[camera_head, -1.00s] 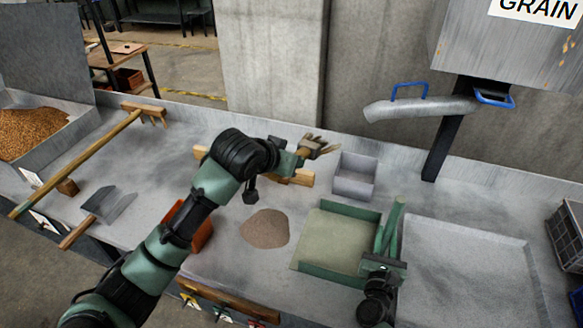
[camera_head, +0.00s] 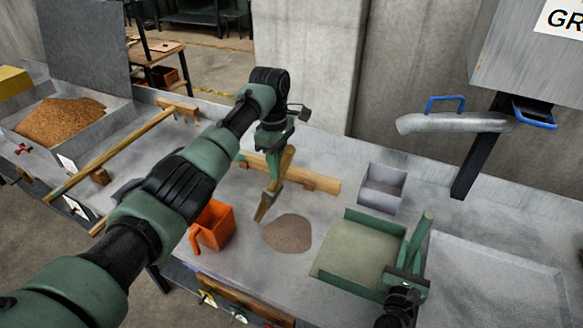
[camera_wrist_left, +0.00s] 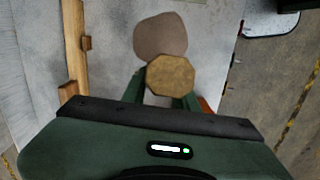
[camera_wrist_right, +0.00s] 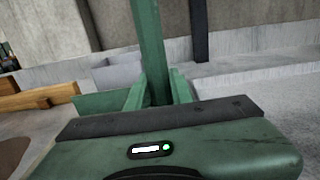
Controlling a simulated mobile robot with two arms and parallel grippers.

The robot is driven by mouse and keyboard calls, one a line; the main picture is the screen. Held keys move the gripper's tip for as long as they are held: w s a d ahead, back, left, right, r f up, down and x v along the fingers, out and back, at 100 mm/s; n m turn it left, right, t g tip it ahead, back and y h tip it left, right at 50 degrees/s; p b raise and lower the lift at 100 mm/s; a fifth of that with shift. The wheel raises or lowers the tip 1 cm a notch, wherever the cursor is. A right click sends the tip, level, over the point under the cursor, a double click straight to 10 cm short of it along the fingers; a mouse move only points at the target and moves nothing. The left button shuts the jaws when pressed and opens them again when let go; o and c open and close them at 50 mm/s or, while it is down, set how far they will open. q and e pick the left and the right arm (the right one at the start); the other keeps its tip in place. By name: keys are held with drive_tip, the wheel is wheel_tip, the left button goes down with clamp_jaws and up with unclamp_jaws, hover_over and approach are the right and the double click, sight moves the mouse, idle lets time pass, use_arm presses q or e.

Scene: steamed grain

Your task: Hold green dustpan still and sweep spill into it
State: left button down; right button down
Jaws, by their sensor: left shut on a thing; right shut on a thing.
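The green dustpan (camera_head: 350,278) lies flat on the bench with its open side toward the spill. My right gripper (camera_head: 408,278) is shut on its upright green handle (camera_head: 421,232), which also shows in the right wrist view (camera_wrist_right: 150,45). The spill (camera_head: 288,233) is a flat brown heap of grain left of the dustpan, also in the left wrist view (camera_wrist_left: 160,35). My left gripper (camera_head: 280,160) is shut on a wooden hand brush (camera_head: 268,200). The brush points down, its tip just left of the spill; contact with the bench is unclear. Its octagonal handle end (camera_wrist_left: 171,76) hides part of the view below.
An orange scoop (camera_head: 213,226) stands left of the brush. A wooden rail (camera_head: 310,180) lies behind the spill. A small grey metal box (camera_head: 383,188) stands behind the dustpan. A long-handled wooden rake (camera_head: 120,150) lies at the left.

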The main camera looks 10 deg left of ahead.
sight(280, 184)
use_arm(q)
drive_tip(key=shift+s+a+n, duration=0.15)
drive_tip(key=shift+a+n, duration=0.15)
drive_tip(key=f, duration=0.5)
drive_tip(key=shift+d, duration=0.4)
drive_tip(key=s+d, duration=0.3)
drive_tip(key=d, duration=0.8)
drive_tip(key=s+d, duration=0.3)
drive_tip(key=d, duration=0.9)
wheel_tip(280, 184, up, 6)
drive_tip(key=d, duration=0.2)
drive_tip(key=shift+r, duration=0.2)
use_arm(e)
drive_tip(key=c, duration=1.2)
unclamp_jaws()
drive_tip(key=shift+o, duration=0.2)
